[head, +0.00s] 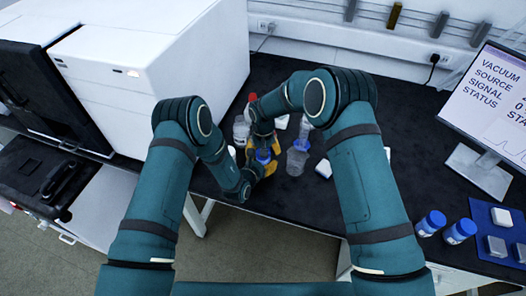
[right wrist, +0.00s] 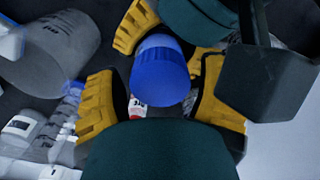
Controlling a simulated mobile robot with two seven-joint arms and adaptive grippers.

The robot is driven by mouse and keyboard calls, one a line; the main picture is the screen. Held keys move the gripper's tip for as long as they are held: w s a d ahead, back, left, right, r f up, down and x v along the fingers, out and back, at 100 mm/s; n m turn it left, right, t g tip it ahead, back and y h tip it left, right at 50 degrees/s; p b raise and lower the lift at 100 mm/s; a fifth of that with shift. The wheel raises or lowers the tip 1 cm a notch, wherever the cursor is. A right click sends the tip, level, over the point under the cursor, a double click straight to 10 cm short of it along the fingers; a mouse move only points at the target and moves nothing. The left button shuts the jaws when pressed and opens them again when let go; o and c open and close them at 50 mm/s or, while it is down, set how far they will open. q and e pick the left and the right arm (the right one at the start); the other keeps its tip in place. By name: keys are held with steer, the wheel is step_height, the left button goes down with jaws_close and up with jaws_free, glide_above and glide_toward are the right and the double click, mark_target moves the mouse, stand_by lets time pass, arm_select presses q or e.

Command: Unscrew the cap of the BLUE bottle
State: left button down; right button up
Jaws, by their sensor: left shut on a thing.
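The blue bottle's cap (head: 263,156) shows between the yellow fingers of both grippers near the middle of the table; its body is mostly hidden. My left gripper (head: 266,166) comes in low from the left and is shut on the blue bottle. My right gripper (head: 263,146) is above, with its fingers on either side of the cap. In the right wrist view the blue cap (right wrist: 160,70) sits between yellow fingers; whether the right fingers press on it I cannot tell.
A clear bottle (head: 297,160) stands close on the right, and a red-capped bottle (head: 252,97) behind on the left. Blue-capped jars (head: 459,231) and a blue mat (head: 503,262) are at the right. A white instrument (head: 150,60) bounds the left. The monitor (head: 490,95) stands at right.

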stand_by(0.3)
steer(key=shift+r, duration=2.3)
steer(key=r+m, duration=0.1)
steer(key=m, duration=0.1)
steer(key=shift+s+r+m, duration=0.1)
steer(key=shift+r+m, duration=0.1)
steer(key=shift+m, duration=0.2)
steer(key=r+m, duration=0.1)
steer(key=m, duration=0.1)
steer(key=shift+r+m, duration=0.4)
steer(key=shift+f, duration=0.15)
step_height(320, 180, down, 8)
steer(key=shift+r, duration=0.25)
